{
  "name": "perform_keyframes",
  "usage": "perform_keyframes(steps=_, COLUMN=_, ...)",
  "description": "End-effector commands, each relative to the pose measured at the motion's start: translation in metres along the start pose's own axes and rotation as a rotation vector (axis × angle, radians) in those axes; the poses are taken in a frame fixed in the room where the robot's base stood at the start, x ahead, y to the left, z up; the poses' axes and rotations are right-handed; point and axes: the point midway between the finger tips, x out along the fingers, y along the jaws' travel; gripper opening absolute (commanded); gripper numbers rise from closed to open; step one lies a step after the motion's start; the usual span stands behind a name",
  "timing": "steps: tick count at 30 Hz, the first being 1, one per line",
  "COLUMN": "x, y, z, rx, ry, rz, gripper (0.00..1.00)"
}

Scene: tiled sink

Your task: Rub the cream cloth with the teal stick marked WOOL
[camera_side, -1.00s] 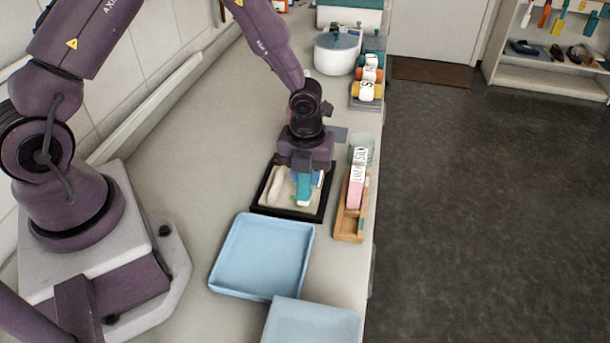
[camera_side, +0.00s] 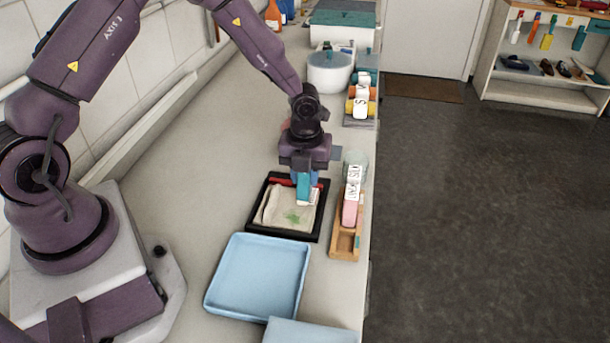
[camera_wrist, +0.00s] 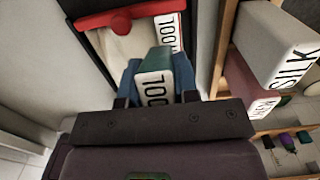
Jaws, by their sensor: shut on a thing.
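The cream cloth (camera_side: 275,209) lies in a black tray (camera_side: 283,234) and has a green mark on it. It also shows in the wrist view (camera_wrist: 115,47), beside a red bar across the tray. My gripper (camera_side: 304,178) is shut on the teal stick (camera_side: 304,188) above the far right part of the tray. The stick (camera_wrist: 152,64) sits between my blue fingers (camera_wrist: 158,84) in the wrist view, with its white label partly covered. I cannot tell whether its tip touches the cloth.
A wooden holder (camera_side: 345,245) with a pink labelled block (camera_side: 351,212) stands just right of the tray. A block marked SILK (camera_wrist: 278,45) is close by in the wrist view. A light blue tray (camera_side: 256,278) lies in front. A white pot (camera_side: 329,75) stands farther back.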

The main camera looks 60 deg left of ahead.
Motion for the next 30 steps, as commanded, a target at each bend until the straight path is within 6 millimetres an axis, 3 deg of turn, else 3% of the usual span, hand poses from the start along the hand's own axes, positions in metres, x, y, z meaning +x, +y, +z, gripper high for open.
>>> perform_keyframes(steps=5, x=-0.004, y=-0.001, z=0.0, rx=0.0, ry=-0.001, rz=-0.002, gripper=0.05)
perform_keyframes(steps=21, x=-0.055, y=-0.001, z=0.002, rx=-0.001, ry=-0.002, rz=-0.003, gripper=0.05)
perform_keyframes(steps=30, x=-0.061, y=-0.001, z=0.002, rx=0.001, ry=0.0, rz=-0.002, gripper=0.05)
